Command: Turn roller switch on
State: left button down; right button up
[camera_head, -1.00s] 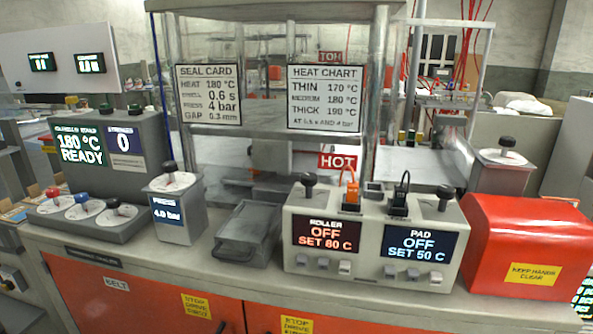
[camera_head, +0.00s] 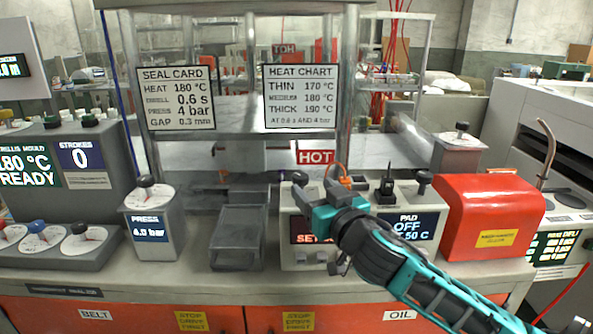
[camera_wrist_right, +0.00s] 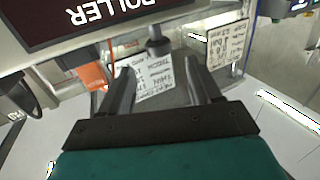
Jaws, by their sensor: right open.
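The control box (camera_head: 290,240) stands on the bench with a ROLLER display (camera_head: 302,232) on its left half, mostly hidden by my right arm. The roller switch (camera_head: 300,178) is a dark knob on top of the box, left of an orange plug. In the right wrist view the roller switch (camera_wrist_right: 158,42) shows between and beyond my fingers, with no contact visible. My right gripper (camera_head: 317,184) is open and empty, just at the knob; its two fingers (camera_wrist_right: 160,85) are spread in the wrist view. My left gripper is not in view.
The orange plug (camera_head: 343,178) and black plug (camera_head: 387,185) stand close right of the switch. The pad switch (camera_head: 424,179) sits farther right, above a display reading OFF. A red cover (camera_head: 490,210) is at right, a grey tray (camera_head: 238,240) at left, the HOT press behind.

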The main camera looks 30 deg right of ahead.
aim_at(300, 185)
jog(key=w, duration=0.3)
jog(key=w+d, duration=0.1)
jog(key=w, duration=0.2)
jog(key=w+p, duration=0.1)
jog(key=w, duration=0.2)
jog(key=shift+d, duration=0.25)
jog(key=c, duration=1)
jog(key=shift+o, duration=0.2)
